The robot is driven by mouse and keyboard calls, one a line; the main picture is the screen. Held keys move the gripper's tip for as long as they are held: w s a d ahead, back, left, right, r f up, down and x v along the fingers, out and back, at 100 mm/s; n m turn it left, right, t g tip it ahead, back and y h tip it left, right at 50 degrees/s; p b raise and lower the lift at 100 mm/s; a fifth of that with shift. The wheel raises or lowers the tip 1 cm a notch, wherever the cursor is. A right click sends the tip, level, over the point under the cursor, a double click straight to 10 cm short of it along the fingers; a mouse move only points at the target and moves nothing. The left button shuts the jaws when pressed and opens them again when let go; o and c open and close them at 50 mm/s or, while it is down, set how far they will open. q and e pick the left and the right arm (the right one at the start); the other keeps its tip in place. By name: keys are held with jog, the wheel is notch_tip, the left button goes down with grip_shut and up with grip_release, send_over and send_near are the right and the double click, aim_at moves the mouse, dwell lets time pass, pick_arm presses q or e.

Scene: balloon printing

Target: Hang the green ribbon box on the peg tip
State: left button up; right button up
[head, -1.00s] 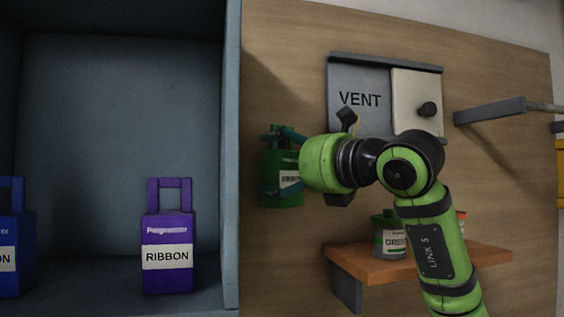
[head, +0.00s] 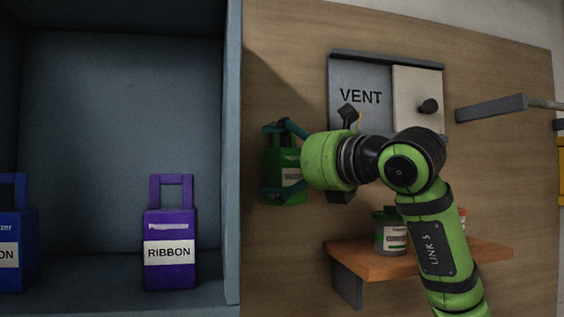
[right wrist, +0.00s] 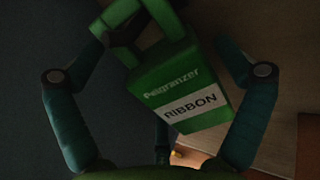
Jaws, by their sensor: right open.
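The green ribbon box (head: 285,162) is in front of the wooden panel, just right of the cabinet's side wall. In the right wrist view it (right wrist: 172,85) looks tilted, with its looped handle towards the top. My right gripper (head: 266,161) is open, with teal fingers above and below the box in the head view. In the right wrist view its fingers stand on either side of the box, apart from its body. What carries the box is hidden. A grey bar (head: 490,108) juts out at the right; I cannot tell whether it is the peg. My left gripper is not in view.
The cabinet (head: 231,150) at the left holds a purple ribbon box (head: 169,240) and a blue box (head: 14,245). A VENT panel (head: 360,85) with a knob is above my arm. An orange shelf (head: 375,262) with a green-lidded can (head: 390,232) is below.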

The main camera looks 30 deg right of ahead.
jog(key=shift+s, duration=0.1)
jog(key=v, duration=1.1)
jog(key=shift+s, duration=0.4)
jog(key=shift+d, duration=0.1)
